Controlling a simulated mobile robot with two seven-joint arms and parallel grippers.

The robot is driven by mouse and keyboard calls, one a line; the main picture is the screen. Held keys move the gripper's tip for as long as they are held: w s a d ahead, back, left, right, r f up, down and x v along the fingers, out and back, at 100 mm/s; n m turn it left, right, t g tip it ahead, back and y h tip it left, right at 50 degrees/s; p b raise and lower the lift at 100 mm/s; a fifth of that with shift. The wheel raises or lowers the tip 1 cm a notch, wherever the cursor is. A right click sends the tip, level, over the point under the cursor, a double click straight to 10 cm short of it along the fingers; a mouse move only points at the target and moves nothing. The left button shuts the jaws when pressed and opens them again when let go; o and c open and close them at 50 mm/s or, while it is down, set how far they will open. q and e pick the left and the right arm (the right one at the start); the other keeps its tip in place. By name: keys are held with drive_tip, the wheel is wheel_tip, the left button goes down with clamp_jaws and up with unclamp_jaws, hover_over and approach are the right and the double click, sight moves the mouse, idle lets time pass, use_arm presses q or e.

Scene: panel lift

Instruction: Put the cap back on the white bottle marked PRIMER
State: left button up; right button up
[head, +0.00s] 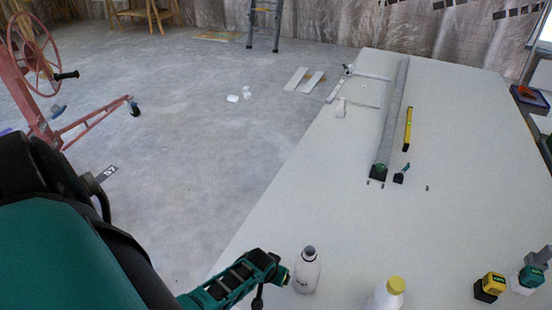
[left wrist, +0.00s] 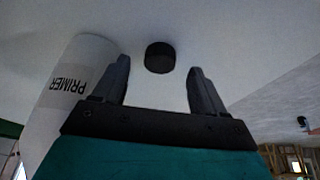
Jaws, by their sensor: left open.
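The white bottle marked PRIMER (left wrist: 70,95) stands at the left of the left wrist view, beside my left fingers. In the head view a white bottle (head: 306,275) with a dark grey top stands just right of my left gripper (head: 278,272); its label is too small to read. A round black cap (left wrist: 160,57) shows on the white surface in the left wrist view, between and just beyond the open fingertips of my left gripper (left wrist: 159,66). I cannot make out the cap in the head view. My right gripper is not in view.
A white bottle with a yellow cap (head: 388,292) stands to the right. A long grey bar (head: 393,115) and yellow level (head: 408,130) lie farther up the white panel (head: 330,195). The panel's middle is clear.

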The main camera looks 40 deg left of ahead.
use_arm(q)
drive_tip(key=shift+b+x, duration=0.3)
drive_tip(key=shift+x, duration=0.55)
drive_tip(key=shift+w+f, duration=0.1)
drive_tip(key=shift+f, duration=0.15)
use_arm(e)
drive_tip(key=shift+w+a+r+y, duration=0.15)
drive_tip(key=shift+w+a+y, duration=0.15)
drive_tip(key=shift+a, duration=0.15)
use_arm(q)
drive_tip(key=c, duration=1.1)
drive_tip(key=shift+c, duration=0.2)
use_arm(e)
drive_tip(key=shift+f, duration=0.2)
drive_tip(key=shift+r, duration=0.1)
